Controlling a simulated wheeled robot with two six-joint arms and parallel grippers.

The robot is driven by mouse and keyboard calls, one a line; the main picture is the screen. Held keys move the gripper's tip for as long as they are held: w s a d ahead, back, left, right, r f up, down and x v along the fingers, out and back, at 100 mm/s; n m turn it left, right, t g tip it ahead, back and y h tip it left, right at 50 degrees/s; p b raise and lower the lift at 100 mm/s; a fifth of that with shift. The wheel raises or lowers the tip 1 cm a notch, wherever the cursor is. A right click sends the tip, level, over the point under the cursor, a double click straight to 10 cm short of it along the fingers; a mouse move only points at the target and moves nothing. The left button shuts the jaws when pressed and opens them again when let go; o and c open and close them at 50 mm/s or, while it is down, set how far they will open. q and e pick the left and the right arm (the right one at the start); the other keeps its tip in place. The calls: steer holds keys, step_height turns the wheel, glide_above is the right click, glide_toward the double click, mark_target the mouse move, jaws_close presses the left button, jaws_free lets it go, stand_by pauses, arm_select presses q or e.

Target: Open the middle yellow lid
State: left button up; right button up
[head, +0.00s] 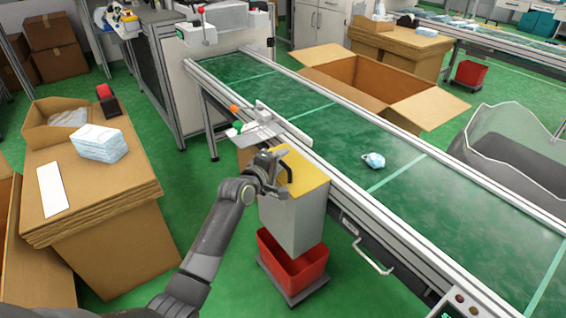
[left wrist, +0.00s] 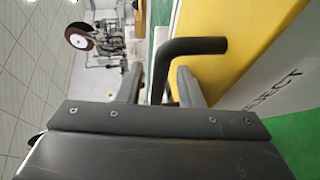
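The yellow lid (head: 308,174) lies flat on top of a grey box (head: 292,218) beside the conveyor and looks closed. In the left wrist view the lid (left wrist: 250,30) fills the upper right, above the grey side with "REJECT" lettering. A black bent handle (left wrist: 192,46) stands out by the lid's edge. My left gripper (head: 275,165) is at the lid's left edge. In the wrist view its two fingers (left wrist: 160,88) stand apart on either side of the handle's post, with gaps showing. My right gripper is out of view.
The green conveyor (head: 330,130) runs close along the box's right side, with a crumpled mask (head: 374,160) on it. A red bin (head: 292,262) stands below the box. Cardboard stacks (head: 95,200) stand at left, with green floor between.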

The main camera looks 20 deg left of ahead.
arm_select(q)
steer(key=shift+w+d+f, duration=0.1)
steer(key=shift+w+d, duration=0.05)
steer(key=shift+w, duration=0.5)
steer(key=shift+c, duration=0.2)
jaws_close()
